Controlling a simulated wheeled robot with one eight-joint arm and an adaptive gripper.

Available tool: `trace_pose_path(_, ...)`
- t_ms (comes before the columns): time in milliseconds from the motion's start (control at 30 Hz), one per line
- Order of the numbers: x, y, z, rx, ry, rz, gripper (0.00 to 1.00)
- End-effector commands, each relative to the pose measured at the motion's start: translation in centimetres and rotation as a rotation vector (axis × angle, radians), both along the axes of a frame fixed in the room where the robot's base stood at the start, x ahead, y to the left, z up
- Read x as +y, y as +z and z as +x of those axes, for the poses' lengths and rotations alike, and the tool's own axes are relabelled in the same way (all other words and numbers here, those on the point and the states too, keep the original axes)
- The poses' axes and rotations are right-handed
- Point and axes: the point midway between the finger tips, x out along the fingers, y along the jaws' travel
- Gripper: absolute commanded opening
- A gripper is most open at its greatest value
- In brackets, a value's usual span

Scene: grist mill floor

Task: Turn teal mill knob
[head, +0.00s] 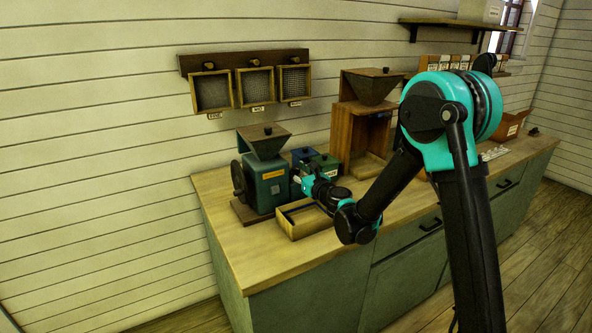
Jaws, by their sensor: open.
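The teal mill (263,185) stands near the left end of the wooden counter, on a dark base. A grey funnel hopper (264,146) with a small dark knob (268,130) tops it. A dark round wheel (239,181) is on its left side. My gripper (299,182) is small in this view and sits just right of the mill's front face, above the counter. It is open. Whether it touches the mill, or has any knob between its fingers, I cannot tell. Any knob on the mill's right front is hidden by my gripper or too small to see.
An open wooden tray (303,220) lies below my gripper. Blue (304,155) and green (325,163) boxes stand behind it. Framed sieves (254,87) hang on the wall. The counter's front left (250,262) is clear.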

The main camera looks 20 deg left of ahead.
Motion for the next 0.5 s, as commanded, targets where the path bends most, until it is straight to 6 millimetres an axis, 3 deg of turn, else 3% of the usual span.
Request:
trace_pose_path(267, 0.11, 0.0, 0.07, 0.0, 0.0, 0.0, 0.46)
trace_pose_path(500, 0.1, 0.0, 0.06, 0.0, 0.0, 0.0, 0.17)
